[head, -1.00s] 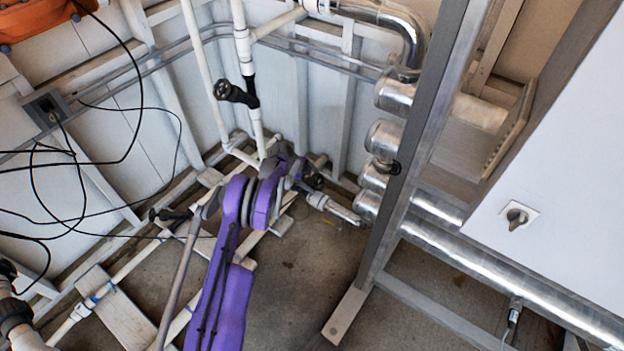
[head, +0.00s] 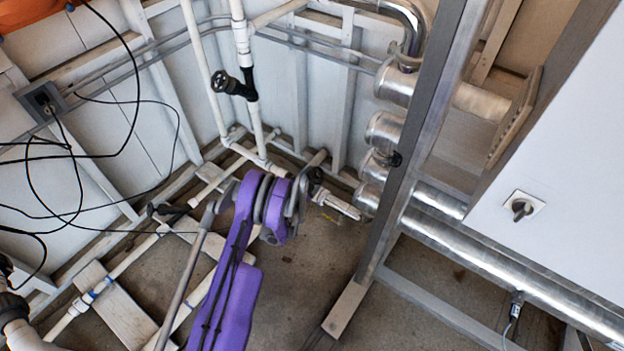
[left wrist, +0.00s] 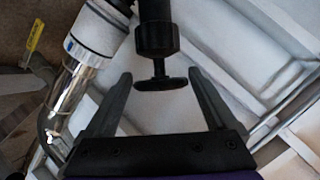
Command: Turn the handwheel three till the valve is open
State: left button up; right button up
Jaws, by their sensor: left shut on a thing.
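A black handwheel (left wrist: 160,83) on a black valve stem shows between the two grey fingers in the left wrist view. In the head view my purple left arm reaches down to the pipework, and the left gripper (head: 298,192) is beside a dark valve (head: 315,176), partly hidden by my arm links. The valve's open or shut state cannot be read. My right gripper is not in view.
Another black-handled valve (head: 232,88) sits on the upright white pipe, and a dark handle (head: 165,211) is on the low pipes at left. A grey metal post (head: 420,150) stands right of my arm. Black cables (head: 75,165) hang at left. The floor (head: 300,275) is partly clear.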

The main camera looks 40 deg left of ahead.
pick_arm(q)
jog(key=shift+s+d+f+n+t+y+p, duration=0.1)
jog(key=shift+f+n+t+y+p, duration=0.2)
jog(key=shift+n+y, duration=0.55)
jog(key=shift+r+y, duration=0.1)
jog(key=shift+y, duration=0.15)
jog(key=o, duration=1.1)
jog(key=shift+c, duration=0.2)
jog(key=shift+d, duration=0.1)
